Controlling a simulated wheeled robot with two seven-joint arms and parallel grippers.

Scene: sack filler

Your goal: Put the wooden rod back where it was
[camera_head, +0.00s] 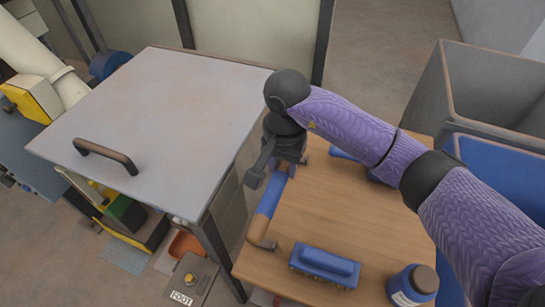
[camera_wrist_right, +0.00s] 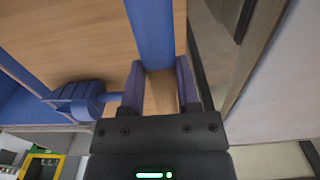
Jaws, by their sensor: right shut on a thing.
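My right gripper (camera_head: 285,165) reaches down at the left edge of the wooden table. In the right wrist view its fingers (camera_wrist_right: 160,95) are shut on a rod (camera_wrist_right: 150,30) that I take as the wooden rod. It looks blue along most of its length, with a wood-coloured stretch between the fingers. My left gripper is not in view.
The wooden table (camera_head: 335,215) also bears a blue brush (camera_head: 324,264) and a blue bottle with a dark lid (camera_head: 412,284). A grey lid with a dark handle (camera_head: 160,110) stands close on the left. Large grey and blue bins (camera_head: 475,85) stand on the right.

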